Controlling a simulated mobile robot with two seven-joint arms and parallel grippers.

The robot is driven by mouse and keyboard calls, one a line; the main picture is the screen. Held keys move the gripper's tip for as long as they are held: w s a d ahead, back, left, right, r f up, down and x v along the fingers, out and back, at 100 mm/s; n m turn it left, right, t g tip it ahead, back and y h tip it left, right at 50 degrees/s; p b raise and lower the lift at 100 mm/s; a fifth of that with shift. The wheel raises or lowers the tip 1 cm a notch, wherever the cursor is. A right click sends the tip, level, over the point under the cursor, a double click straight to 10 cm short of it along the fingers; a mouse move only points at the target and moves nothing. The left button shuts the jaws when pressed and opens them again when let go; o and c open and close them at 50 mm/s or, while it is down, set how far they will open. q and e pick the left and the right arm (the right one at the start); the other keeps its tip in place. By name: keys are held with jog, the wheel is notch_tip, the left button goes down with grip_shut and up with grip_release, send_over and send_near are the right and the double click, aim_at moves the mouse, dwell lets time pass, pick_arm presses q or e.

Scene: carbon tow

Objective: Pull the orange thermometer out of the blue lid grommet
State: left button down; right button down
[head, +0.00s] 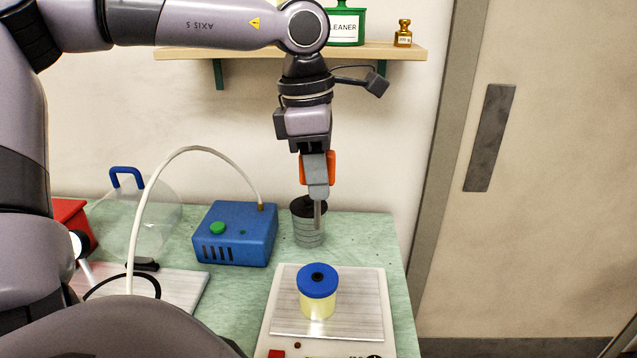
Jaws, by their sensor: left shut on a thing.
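The blue lid (318,289) sits on a pale yellow jar (318,308), upright on the white scale. Its dark grommet (317,277) in the middle of the lid looks empty. My left gripper (317,188) points down above the bench and is shut on the orange thermometer (332,168). The fingers hide most of its orange body. Its thin grey probe hangs down below the fingers, with the tip apart from the lid and above it in the picture. My right gripper is not in view.
A dark-topped grey can (308,232) stands behind the probe. A blue box (235,234) with a white hose (150,185) is at left, near a clear container (145,222). A wall shelf (385,52) holds a green cleaner container (346,24) and a small bottle (403,34).

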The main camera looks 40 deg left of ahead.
pick_arm(q)
jog(key=shift+r, duration=0.25)
jog(key=shift+r, duration=1.5)
